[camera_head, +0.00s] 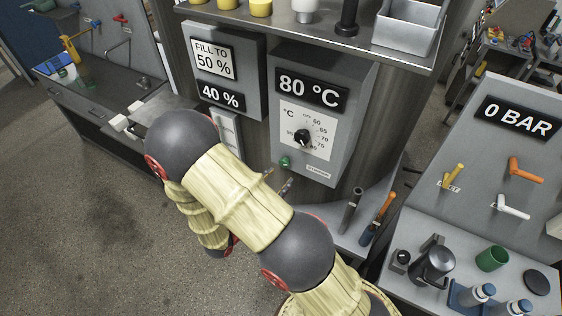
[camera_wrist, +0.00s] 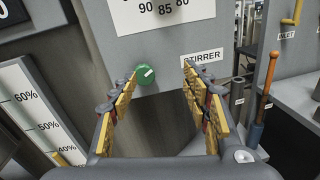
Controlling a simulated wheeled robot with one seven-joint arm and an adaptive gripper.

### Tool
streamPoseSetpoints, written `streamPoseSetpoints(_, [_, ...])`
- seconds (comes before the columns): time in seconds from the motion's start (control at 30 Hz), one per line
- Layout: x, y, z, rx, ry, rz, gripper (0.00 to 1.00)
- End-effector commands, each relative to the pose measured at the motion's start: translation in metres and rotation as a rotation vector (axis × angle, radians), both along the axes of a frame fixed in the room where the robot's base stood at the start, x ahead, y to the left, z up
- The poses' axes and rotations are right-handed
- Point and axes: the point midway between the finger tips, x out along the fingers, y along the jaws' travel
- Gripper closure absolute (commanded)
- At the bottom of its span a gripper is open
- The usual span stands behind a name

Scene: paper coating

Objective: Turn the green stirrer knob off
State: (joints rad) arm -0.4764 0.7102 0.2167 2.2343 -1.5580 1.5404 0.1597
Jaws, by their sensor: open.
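The green stirrer knob (camera_head: 285,161) sits at the lower left of the grey control box (camera_head: 354,100), below the temperature dial. It also shows in the wrist view (camera_wrist: 146,75), with a pale mark on its face pointing up and to the right. The STIRRER label (camera_wrist: 203,56) is to its right. My gripper (camera_wrist: 157,79) is open, with yellow-padded fingers spread on either side of the knob in the picture. It appears apart from the knob, with nothing between the fingers. In the head view my arm hides most of the gripper.
The black temperature dial (camera_head: 303,137) is just above the knob, under an 80 °C display (camera_head: 311,91). A level gauge (camera_wrist: 38,118) stands left in the wrist view. Dark and orange-handled tools (camera_head: 378,217) stand on a ledge at the right.

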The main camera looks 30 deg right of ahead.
Motion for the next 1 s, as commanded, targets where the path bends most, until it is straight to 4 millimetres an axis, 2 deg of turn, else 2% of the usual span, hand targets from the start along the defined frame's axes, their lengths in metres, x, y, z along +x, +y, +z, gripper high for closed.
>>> streamPoseSetpoints(0.2, [0.012, 0.018, -0.014, -0.058, 0.046, 0.111, 0.52])
streamPoseSetpoints(0.33, [0.016, 0.016, -0.017, -0.064, 0.05, 0.125, 0.52])
streamPoseSetpoints(0.8, [0.049, -0.035, -0.017, -0.064, 0.05, 0.121, 0.52])
streamPoseSetpoints(1.0, [0.056, -0.044, -0.017, -0.064, 0.049, 0.123, 0.52])
